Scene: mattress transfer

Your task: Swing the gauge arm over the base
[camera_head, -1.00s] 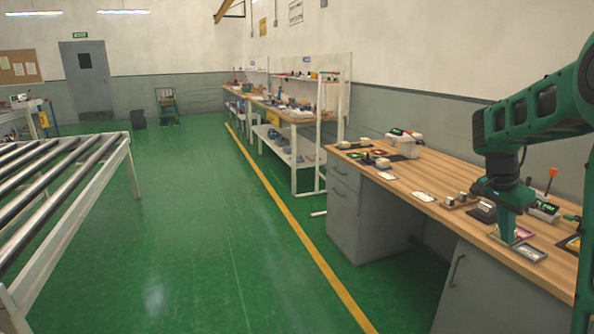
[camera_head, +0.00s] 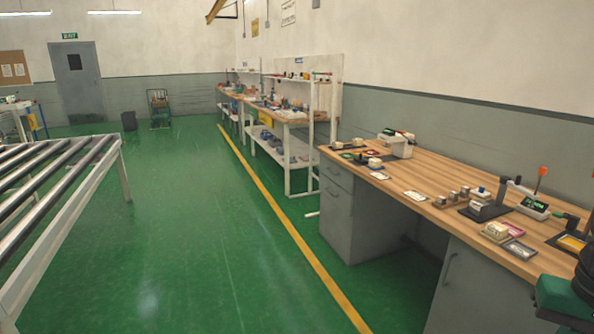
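What looks like the gauge stands on the right part of the wooden workbench. Its black base (camera_head: 484,211) is a low block with a blue-topped part on it. A thin grey gauge arm (camera_head: 518,190) joins a dark upright at the base's right side and points right, toward a white unit with a green display (camera_head: 533,206), not over the middle of the base. Whether the arm touches that unit is too small to tell. My gripper is out of view; only a green and black piece of my arm shows at the lower right corner.
On the workbench (camera_head: 440,178), a pale stacked block (camera_head: 496,231) sits in front of the base, beside a pink frame (camera_head: 513,228) and a grey tray (camera_head: 519,250). Several small blocks (camera_head: 453,196) stand left of the base. A red-tipped post (camera_head: 541,178) rises behind the display.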

